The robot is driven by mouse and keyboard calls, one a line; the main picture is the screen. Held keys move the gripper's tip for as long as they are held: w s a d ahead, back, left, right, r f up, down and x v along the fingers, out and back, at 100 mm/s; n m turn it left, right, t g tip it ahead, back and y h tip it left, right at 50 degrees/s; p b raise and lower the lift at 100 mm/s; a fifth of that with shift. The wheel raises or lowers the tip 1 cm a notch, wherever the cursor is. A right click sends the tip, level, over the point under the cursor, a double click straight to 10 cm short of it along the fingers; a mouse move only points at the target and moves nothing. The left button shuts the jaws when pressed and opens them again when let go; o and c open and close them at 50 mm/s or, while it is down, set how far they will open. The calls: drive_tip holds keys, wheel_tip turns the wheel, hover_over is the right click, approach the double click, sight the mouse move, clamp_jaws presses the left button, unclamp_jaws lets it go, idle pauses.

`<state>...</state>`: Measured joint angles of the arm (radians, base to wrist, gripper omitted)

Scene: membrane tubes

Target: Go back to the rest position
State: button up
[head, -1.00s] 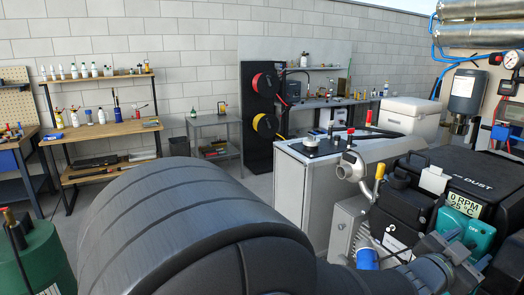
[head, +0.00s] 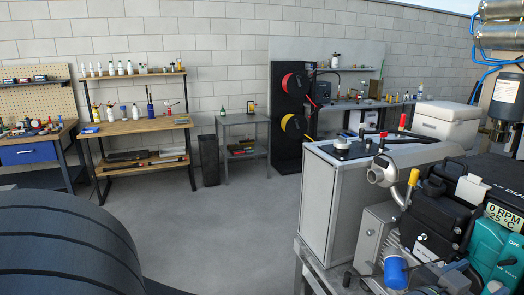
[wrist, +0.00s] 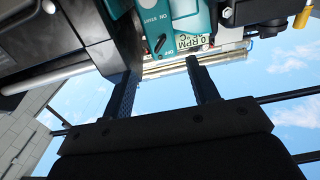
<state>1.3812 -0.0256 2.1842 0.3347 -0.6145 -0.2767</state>
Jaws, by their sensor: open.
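My gripper (wrist: 162,68) shows in the wrist view with its two dark fingers spread apart. Nothing is between them. Behind the fingertips is a machine with a teal control box (wrist: 190,18) and a small "0 RPM" display (wrist: 190,42); I cannot tell the distance to it. In the head view the same black-and-teal machine (head: 450,215) stands at the right, and my dark, ribbed arm link fills the lower left. I cannot make out the gripper's fingers in the head view.
A grey cabinet (head: 320,205) stands left of the machine. A wooden workbench (head: 135,127) with bottles, a small grey table (head: 243,120) and a black panel with red and yellow reels (head: 288,150) line the back wall. The grey floor (head: 225,235) between is clear.

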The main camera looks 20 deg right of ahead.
drive_tip(key=w+d+f+n+t+y, duration=0.2)
drive_tip(key=w+f+n+y, duration=0.1)
drive_tip(key=w+n, duration=0.5)
drive_tip(key=w+d+f+n+t+y, duration=0.2)
drive_tip(key=w+n, duration=0.5)
drive_tip(key=w, duration=0.4)
wheel_tip(320, 180, down, 2)
drive_tip(key=shift+f+n+t+y, duration=0.25)
drive_tip(key=shift+n+t+y, duration=0.15)
drive_tip(key=shift+t+y, duration=0.25)
drive_tip(key=shift+d, duration=0.1)
